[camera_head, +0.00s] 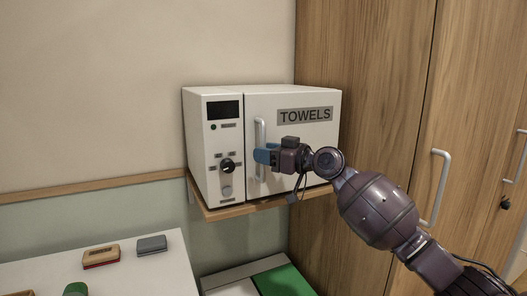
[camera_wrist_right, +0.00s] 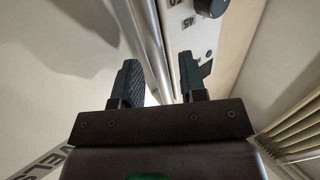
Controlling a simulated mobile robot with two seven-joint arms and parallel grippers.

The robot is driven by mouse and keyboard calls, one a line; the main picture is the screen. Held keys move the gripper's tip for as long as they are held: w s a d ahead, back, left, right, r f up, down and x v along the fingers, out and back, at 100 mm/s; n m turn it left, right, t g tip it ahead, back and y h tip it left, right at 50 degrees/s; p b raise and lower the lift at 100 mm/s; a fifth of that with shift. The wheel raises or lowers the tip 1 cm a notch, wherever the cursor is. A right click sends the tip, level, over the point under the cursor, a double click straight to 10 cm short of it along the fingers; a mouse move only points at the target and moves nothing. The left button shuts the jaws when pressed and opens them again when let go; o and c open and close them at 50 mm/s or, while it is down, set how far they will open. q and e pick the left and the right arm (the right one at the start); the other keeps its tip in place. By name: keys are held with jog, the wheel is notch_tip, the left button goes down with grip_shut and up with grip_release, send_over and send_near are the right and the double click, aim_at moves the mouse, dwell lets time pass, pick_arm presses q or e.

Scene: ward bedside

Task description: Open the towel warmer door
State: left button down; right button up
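The white towel warmer (camera_head: 213,118) stands on a wooden wall shelf, its door (camera_head: 290,150) labelled TOWELS and shut flush. A vertical grey bar handle (camera_head: 259,135) is on the door's left side. My right gripper (camera_head: 262,156) is at the handle's lower half and hides part of it. In the right wrist view, the two dark fingers (camera_wrist_right: 162,82) stand apart, with the handle bar (camera_wrist_right: 150,40) running between them. Whether either finger touches the bar is unclear. My left gripper is not in view.
A control panel with a black knob (camera_head: 227,165) is left of the door. Wooden cabinets with handles (camera_head: 436,188) stand close on the right, behind my right arm. A white table (camera_head: 140,275) with small blocks is at the lower left.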

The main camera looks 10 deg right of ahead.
jog(key=shift+w+a, duration=0.3)
jog(key=shift+a, duration=0.1)
grip_shut()
